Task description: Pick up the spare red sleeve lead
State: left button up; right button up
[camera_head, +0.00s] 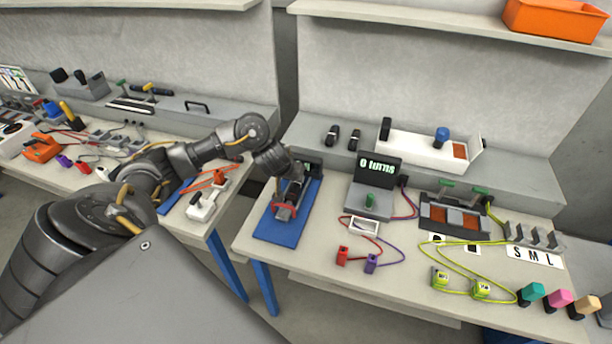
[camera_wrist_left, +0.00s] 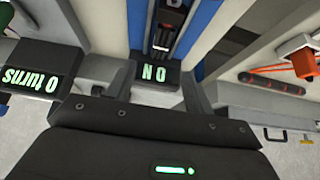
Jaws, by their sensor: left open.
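A red-ended lead (camera_head: 342,256) lies on the right bench, its thin red cable curving up to a small white frame. A purple-ended lead (camera_head: 371,264) lies beside it. Another red plug (camera_head: 83,167) lies on the left bench; I cannot tell which red one is the spare. My left gripper (camera_head: 288,186) is open over a dark device with a red part (camera_head: 285,211) on a blue mat. It is apart from the red-ended leads. My right gripper is not in view.
A "0 turns" display (camera_head: 378,170) stands right of the blue mat (camera_head: 271,228). Yellow-green leads (camera_head: 440,279) and coloured blocks (camera_head: 530,293) lie farther right. An orange cable and white strip (camera_head: 202,206) lie on the left bench. A gap separates the benches.

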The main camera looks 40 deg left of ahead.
aim_at(296, 185)
pick_arm(q)
jog(key=shift+s+a+f+b, duration=0.1)
jog(key=shift+s+f+b, duration=0.1)
jog(key=shift+f+b, duration=0.7)
jog(key=shift+w+f+b, duration=0.4)
jog(key=shift+w+f, duration=0.45)
jog(key=shift+f, duration=0.05)
jog(key=shift+w+a+f+b, duration=0.3)
jog(key=shift+a+f, duration=0.05)
jog(key=shift+f, duration=0.35)
jog(key=b+x, duration=0.1)
jog(key=x, duration=0.2)
jog(key=shift+w+a+f, duration=0.1)
jog(key=shift+f, duration=0.3)
jog(key=shift+w+a+f, duration=0.1)
jog(key=shift+w+f, duration=0.15)
jog(key=shift+s, duration=0.1)
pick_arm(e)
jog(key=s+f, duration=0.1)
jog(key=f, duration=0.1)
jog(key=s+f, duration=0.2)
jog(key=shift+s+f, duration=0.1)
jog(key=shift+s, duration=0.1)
pick_arm(q)
jog(key=c, duration=1.1)
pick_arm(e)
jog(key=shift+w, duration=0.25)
